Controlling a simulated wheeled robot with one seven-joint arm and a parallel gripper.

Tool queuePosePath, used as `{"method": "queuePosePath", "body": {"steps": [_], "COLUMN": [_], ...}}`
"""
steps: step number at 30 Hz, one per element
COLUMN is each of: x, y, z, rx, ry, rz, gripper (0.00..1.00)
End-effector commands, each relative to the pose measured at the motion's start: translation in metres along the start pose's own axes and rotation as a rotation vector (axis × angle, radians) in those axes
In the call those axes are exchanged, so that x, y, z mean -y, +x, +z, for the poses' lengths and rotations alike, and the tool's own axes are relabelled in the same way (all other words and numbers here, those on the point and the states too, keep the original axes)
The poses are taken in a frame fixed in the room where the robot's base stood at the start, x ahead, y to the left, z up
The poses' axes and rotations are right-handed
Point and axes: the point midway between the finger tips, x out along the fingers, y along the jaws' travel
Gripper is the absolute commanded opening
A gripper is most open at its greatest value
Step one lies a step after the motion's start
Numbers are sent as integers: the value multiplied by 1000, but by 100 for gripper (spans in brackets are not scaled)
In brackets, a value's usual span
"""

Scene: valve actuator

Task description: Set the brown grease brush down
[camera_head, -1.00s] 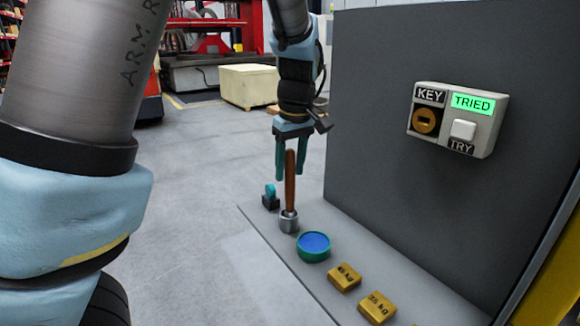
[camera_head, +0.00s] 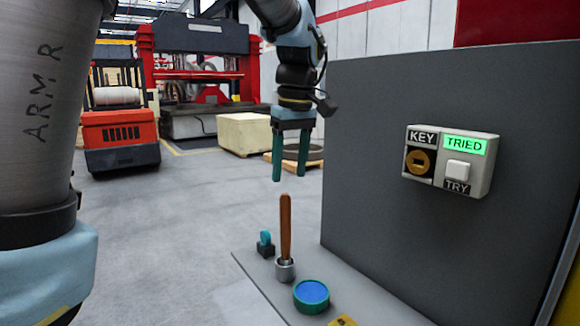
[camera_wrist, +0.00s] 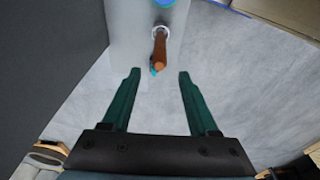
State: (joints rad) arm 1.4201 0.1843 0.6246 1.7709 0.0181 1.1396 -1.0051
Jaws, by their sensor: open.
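The brown grease brush (camera_head: 285,226) stands upright, handle up, with its lower end in a small grey metal cup (camera_head: 285,270) on the grey ledge. My gripper (camera_head: 291,180) is open and empty above the brush handle, apart from it. In the wrist view the brush (camera_wrist: 160,48) shows beyond the open fingertips (camera_wrist: 159,72), with nothing between the fingers. The bristles are hidden in the cup.
A round green tin with blue content (camera_head: 311,296) sits beside the cup. A small teal item on a black block (camera_head: 265,244) is behind it. A grey panel (camera_head: 440,110) with a key and try box (camera_head: 450,162) rises at the right.

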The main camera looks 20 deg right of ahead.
Motion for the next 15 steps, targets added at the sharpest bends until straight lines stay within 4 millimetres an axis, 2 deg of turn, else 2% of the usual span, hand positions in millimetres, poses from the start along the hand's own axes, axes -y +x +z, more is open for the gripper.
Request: {"method": "queuePosePath", "body": {"steps": [3,9,13,15], "x": [0,0,11,25], "y": [-9,-12,-2,12], "z": [0,0,-9,-18], "rx": [0,1,7,15], "ry": [-1,-1,3,12], "rz": [2,0,-1,-1], "gripper": [60,60,60,60]}}
